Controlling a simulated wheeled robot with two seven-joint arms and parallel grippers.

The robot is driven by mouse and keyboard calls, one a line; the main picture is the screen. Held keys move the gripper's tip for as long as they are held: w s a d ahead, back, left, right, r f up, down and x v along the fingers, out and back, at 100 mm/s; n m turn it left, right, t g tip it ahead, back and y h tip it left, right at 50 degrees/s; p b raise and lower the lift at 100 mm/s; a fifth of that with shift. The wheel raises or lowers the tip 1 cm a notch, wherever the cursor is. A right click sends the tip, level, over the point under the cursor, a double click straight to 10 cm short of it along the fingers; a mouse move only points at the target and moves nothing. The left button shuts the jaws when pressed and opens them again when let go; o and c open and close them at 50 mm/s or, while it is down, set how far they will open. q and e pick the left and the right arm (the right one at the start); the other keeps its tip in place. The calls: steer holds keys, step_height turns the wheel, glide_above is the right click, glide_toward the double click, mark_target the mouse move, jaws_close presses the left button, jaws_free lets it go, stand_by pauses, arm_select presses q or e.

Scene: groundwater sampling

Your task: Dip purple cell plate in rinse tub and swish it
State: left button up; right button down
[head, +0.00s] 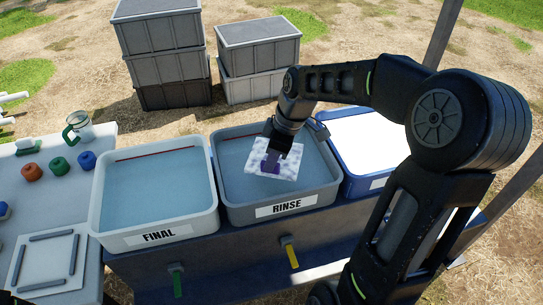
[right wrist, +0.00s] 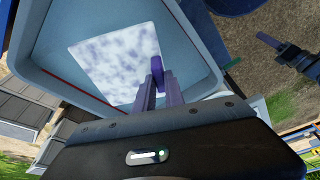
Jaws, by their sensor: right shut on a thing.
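The grey rinse tub (head: 283,207), labelled RINSE, stands in the middle of the tub row and holds bluish water. The purple cell plate (head: 259,181) is a pale square with mottled purple patches and a purple grip tab (head: 270,163). My right gripper (head: 279,150) reaches down over the tub and is shut on that tab. In the right wrist view the plate (right wrist: 112,62) lies flat ahead of the fingers (right wrist: 157,90), inside the tub's outline. I cannot tell whether it touches the water.
The FINAL tub (head: 154,237) stands directly left of the rinse tub, and a blue tub (head: 333,183) with a white inside stands right. A side table (head: 62,206) at left carries coloured knobs, a jug and a marked square. Stacked crates (head: 170,63) stand behind.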

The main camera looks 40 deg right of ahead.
step_height(320, 180, down, 10)
steer(key=b, duration=0.6)
steer(key=shift+r+b, duration=0.2)
steer(key=shift+b, duration=0.2)
steer(key=shift+a, duration=0.1)
steer(key=shift+w+a, duration=0.25)
steer(key=shift+a, duration=0.5)
steer(key=shift+w+a, duration=0.25)
steer(key=shift+a, duration=0.45)
steer(key=shift+w+a, duration=0.25)
steer(key=shift+a, duration=0.5)
steer(key=shift+d, duration=0.1)
steer(key=s+d, duration=0.1)
steer(key=d, duration=0.2)
steer(key=s+d, duration=0.1)
steer(key=d, duration=0.2)
steer(key=s+d, duration=0.1)
steer(key=d, duration=0.1)
steer(key=shift+d, duration=0.4)
